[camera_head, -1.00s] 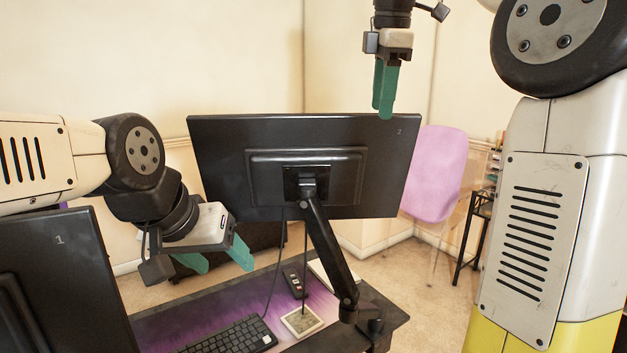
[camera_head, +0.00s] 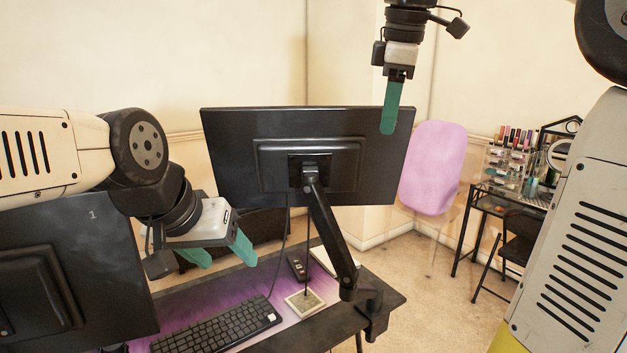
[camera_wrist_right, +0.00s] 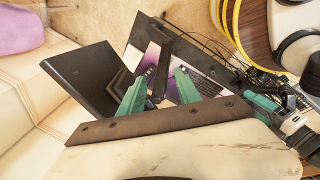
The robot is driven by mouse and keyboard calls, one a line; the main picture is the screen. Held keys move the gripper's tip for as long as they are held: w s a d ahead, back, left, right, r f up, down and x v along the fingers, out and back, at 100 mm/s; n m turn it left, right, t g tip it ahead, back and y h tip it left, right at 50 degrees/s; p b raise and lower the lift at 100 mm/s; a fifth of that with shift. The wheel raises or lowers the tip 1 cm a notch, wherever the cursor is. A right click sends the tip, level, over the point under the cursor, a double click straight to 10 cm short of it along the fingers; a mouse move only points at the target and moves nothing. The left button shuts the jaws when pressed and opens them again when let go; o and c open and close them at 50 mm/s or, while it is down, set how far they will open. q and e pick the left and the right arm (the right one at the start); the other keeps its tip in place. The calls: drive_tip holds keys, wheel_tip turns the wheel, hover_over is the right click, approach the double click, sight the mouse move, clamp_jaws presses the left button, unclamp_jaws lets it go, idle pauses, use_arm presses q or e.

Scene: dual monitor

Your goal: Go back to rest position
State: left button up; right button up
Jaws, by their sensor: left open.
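My left gripper (camera_head: 222,252) is open, with its two green fingers apart. It hangs over the desk between monitor 1 (camera_head: 62,270) and the second monitor (camera_head: 308,152), and nothing is between its fingers. My right gripper (camera_head: 390,108) points down in front of the second monitor's upper right corner. In the right wrist view its green fingers (camera_wrist_right: 160,90) stand apart and hold nothing. The second monitor sits upright on a black arm (camera_head: 332,235), with its back towards me. It also shows in the right wrist view (camera_wrist_right: 85,80).
A keyboard (camera_head: 218,325), a remote-like device (camera_head: 297,268) and a small square pad (camera_head: 305,302) lie on the desk (camera_head: 340,325). A pink chair (camera_head: 432,168) and a makeup table (camera_head: 495,205) stand behind at the right. Open floor (camera_head: 425,270) lies right of the desk.

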drive_tip(key=s+f+m+t+y, duration=0.1)
drive_tip(key=s+f+m, duration=0.6)
drive_tip(key=f, duration=0.3)
drive_tip(key=s+f+m+t, duration=0.2)
drive_tip(key=s+f+m, duration=0.5)
drive_tip(key=f, duration=0.3)
drive_tip(key=shift+s+d+m+y, duration=0.2)
drive_tip(key=shift+s+m+y, duration=0.1)
drive_tip(key=shift+s+y, duration=0.15)
